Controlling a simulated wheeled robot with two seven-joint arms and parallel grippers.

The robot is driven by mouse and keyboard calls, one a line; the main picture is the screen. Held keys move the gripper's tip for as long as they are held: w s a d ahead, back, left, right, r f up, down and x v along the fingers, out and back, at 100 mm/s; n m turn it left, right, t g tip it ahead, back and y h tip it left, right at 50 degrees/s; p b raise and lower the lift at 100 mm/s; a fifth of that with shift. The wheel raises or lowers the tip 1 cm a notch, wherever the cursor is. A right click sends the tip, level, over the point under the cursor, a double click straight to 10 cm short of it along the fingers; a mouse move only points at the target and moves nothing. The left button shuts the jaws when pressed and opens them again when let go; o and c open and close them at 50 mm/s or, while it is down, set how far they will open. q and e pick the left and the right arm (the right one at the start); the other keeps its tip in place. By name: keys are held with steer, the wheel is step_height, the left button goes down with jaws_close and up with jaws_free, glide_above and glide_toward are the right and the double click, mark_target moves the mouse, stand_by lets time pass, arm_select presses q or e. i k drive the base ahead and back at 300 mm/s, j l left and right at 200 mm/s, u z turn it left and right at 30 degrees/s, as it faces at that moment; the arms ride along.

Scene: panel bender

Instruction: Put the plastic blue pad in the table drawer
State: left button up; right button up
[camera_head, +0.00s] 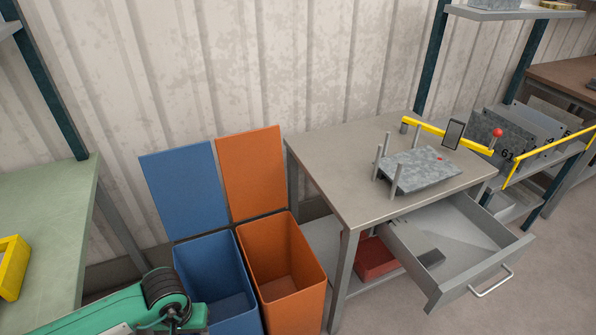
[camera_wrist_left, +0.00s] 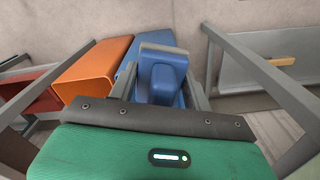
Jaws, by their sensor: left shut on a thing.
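In the left wrist view a blue pad (camera_wrist_left: 163,50) is held upright between the fingers of my left gripper (camera_wrist_left: 165,92), which is shut on it. The lower part of the pad is partly hidden by the gripper. In the head view the green left arm is at the bottom left, and its gripper and the pad are out of frame. The table drawer (camera_head: 408,245) is pulled open at the right, below the grey table top (camera_head: 340,165). A small dark grey block lies inside it. My right gripper is not in view.
A blue bin (camera_head: 190,258) and an orange bin (camera_head: 300,262) with raised lids stand left of the table. A metal plate with pins (camera_head: 420,170) and a yellow bar (camera_head: 440,133) are on the table. A red box (camera_head: 374,258) sits on its lower shelf. A green bench (camera_head: 45,200) is at left.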

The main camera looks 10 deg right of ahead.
mark_target(437, 240)
steer(key=i+l, duration=0.1)
steer(key=l, duration=0.3)
steer(key=i+l+z, duration=0.15)
steer(key=l, duration=0.65)
steer(key=i+l+z, duration=0.1)
steer(key=l, duration=0.3)
steer(key=i+l+z, duration=0.1)
steer(key=l, duration=0.3)
steer(key=i+l, duration=0.25)
steer(key=i+l+z, duration=0.1)
steer(key=l, duration=0.4)
steer(key=i+l+z, duration=0.1)
steer(key=l, duration=0.25)
steer(key=i+j, duration=0.15)
steer(key=j, duration=0.25)
